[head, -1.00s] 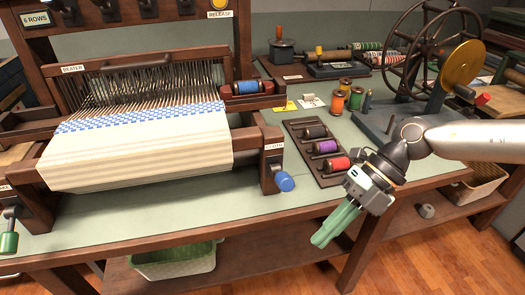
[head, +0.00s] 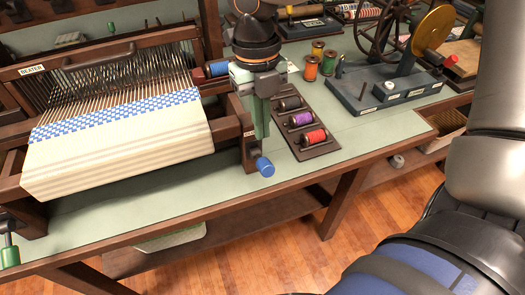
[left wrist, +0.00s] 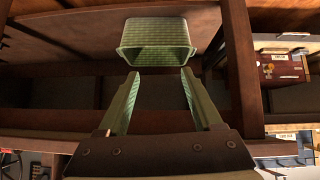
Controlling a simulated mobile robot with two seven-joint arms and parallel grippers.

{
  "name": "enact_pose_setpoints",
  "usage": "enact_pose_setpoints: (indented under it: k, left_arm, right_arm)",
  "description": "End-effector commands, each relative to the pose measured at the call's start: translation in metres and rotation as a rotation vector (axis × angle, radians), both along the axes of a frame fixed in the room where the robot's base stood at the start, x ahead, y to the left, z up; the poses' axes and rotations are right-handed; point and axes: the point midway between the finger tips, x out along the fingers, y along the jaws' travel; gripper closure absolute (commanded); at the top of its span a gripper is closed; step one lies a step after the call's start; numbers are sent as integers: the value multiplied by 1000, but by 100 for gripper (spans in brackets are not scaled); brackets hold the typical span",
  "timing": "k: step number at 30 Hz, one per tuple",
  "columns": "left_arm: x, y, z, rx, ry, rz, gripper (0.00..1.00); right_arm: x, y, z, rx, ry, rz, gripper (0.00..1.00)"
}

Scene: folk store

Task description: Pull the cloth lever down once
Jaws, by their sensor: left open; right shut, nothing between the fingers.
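The cloth lever with its blue knob (head: 265,167) sticks out from a wooden post at the right front corner of the loom. Its label is mostly covered. My right gripper (head: 262,137) points down just above and behind the knob, close to the post, with its fingers shut and empty. I cannot tell whether the fingers touch the lever. White and blue cloth (head: 110,150) lies on the loom. My left gripper shows only in the left wrist view (left wrist: 160,75), open and empty, facing a green basket (left wrist: 155,42) under a wooden shelf.
A rack with black, purple and red spools (head: 302,118) lies right of my right gripper. A green-handled lever (head: 10,257) is at the loom's left front. A wheel device (head: 390,85) stands at the back right. The table front is clear.

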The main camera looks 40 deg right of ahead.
Motion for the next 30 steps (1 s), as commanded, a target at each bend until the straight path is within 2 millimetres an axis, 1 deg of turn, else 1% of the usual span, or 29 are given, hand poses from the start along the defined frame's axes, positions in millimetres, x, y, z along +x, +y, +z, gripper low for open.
enact_pose_setpoints:
  k: [5,8,15,21,25,30]
  left_arm:
    - [0,0,-1,-1,-1,-1,33]
    - [1,-2,-3,-2,-2,-3,33]
    - [5,-8,-13,-9,-1,-15,33]
    - [5,-14,-18,-17,1,-25,33]
    - [4,-17,-20,-19,10,-32,33]
    - [6,-18,-18,-20,5,-34,33]
  right_arm:
    - [0,0,-2,1,1,0,100]
    - [-1,0,-9,1,2,0,100]
    - [-4,1,-40,3,3,1,100]
    - [-6,1,-61,4,1,0,100]
    - [-7,1,-68,3,1,1,100]
    - [-7,1,-70,4,-1,1,100]
